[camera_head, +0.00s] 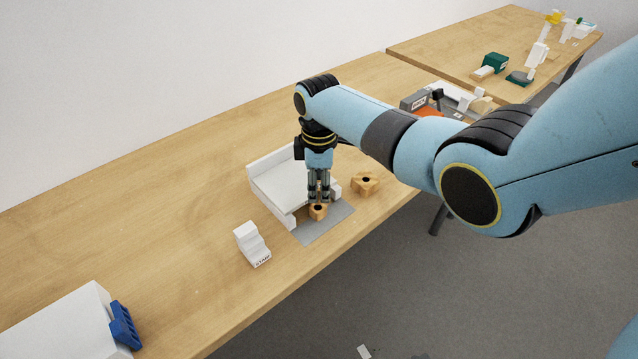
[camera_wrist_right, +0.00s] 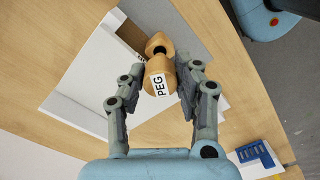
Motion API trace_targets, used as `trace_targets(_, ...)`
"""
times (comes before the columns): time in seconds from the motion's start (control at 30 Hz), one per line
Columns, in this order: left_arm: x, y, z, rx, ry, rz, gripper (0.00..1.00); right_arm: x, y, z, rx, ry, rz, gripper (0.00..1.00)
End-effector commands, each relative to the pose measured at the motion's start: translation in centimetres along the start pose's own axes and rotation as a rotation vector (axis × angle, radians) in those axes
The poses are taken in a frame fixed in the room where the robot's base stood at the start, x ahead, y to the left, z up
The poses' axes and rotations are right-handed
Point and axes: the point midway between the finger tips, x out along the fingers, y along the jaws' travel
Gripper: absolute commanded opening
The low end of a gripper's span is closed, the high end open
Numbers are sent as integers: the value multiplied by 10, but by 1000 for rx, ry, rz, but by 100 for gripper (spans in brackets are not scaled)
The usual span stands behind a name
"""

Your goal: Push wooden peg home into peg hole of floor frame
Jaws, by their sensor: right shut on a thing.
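My right gripper (camera_head: 319,198) points down at the near side of the white floor frame (camera_head: 272,190), over the grey mat. In the right wrist view its fingers (camera_wrist_right: 167,72) close on both sides of the wooden peg (camera_wrist_right: 159,86), which bears the label PEG. A wooden piece (camera_wrist_right: 157,44) shows just beyond the peg. In the head view a small wooden part (camera_head: 317,212) with a dark spot shows right under the fingertips. The frame also fills the left of the wrist view (camera_wrist_right: 90,82). The peg hole is hidden, so how deep the peg sits cannot be told. My left gripper is out of view.
A wooden block (camera_head: 366,183) with a dark hole lies right of the grey mat (camera_head: 322,228). A white stepped stair piece (camera_head: 250,243) stands left of it. A white box with a blue part (camera_head: 124,325) is at lower left. The table's front edge runs close by.

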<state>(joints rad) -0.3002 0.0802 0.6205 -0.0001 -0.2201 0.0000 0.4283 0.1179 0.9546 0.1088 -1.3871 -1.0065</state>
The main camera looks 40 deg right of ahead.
Motion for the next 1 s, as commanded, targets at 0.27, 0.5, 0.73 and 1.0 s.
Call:
trace_targets(0.27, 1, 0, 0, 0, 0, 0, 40, 1, 0, 0, 0, 0, 0, 15)
trace_targets(0.5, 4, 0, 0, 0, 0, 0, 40, 6, 0, 0, 0, 0, 0, 15)
trace_targets(0.73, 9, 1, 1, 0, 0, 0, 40, 12, 0, 0, 0, 1, 1, 15)
trace_targets(1.0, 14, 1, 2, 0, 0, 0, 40, 18, 0, 0, 0, 1, 1, 15)
